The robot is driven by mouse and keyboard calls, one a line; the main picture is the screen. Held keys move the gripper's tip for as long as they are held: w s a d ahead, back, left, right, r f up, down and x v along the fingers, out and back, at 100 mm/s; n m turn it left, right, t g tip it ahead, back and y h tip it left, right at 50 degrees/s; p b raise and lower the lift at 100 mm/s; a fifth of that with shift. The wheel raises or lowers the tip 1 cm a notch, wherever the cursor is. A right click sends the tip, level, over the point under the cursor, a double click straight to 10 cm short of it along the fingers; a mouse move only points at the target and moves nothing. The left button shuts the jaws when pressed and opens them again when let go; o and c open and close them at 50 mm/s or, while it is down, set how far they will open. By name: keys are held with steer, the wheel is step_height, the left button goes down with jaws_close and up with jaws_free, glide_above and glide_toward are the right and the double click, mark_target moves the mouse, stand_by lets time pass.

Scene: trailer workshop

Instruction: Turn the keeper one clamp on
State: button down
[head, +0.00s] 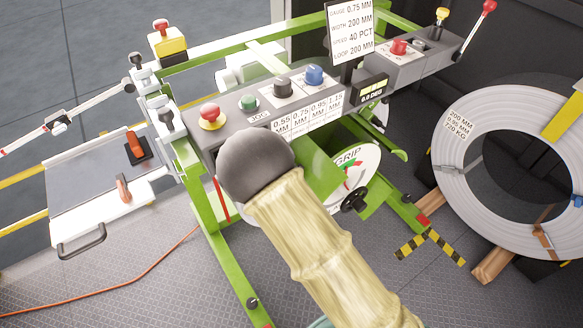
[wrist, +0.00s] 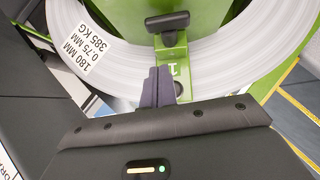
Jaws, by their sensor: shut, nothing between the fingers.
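In the wrist view, a green keeper bracket (wrist: 172,52) with a white mark like a 1 lies across the face of a coil of strip. Its black clamp handle (wrist: 167,21) sits crosswise at the top of the bracket. My gripper (wrist: 158,72) is shut and empty, its dark fingertips just below and left of the bracket's lower part, apart from the handle in the picture. Whether the fingertips touch the bracket I cannot tell. In the head view my arm hides the middle of the machine, and neither gripper nor keeper can be made out.
The wrist view shows the grey strip coil (wrist: 110,35) with a 180 mm label. The head view shows a green machine with a control panel (head: 330,98), a large coil (head: 452,150) at right and an orange cable (head: 150,268) on the floor. Floor at lower left is mostly clear.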

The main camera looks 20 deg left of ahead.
steer(key=b+v, duration=0.1)
steer(key=v, duration=0.8)
steer(key=shift+d+r, duration=0.2)
steer(key=shift+d, duration=0.25)
steer(key=shift+w, duration=0.25)
steer(key=w+d+r+m+g+h+p, duration=0.1)
steer(key=d+r+m+g, duration=0.3)
steer(key=d, duration=0.6)
steer(key=w+d+r+m+g+h+p, duration=0.1)
steer(key=w+d+r+m+g, duration=0.1)
steer(key=d+m, duration=0.5)
steer(key=s+d+r+m+g+h+p, duration=0.1)
steer(key=s+d+r+m, duration=0.1)
steer(key=s+d, duration=0.3)
steer(key=s+d+r+m+g+h+p, duration=0.1)
steer(key=s+d+r, duration=0.4)
steer(key=d, duration=0.9)
steer(key=shift+s+m+g, duration=0.4)
steer(key=shift+m+g, duration=0.4)
steer(key=shift+m, duration=0.2)
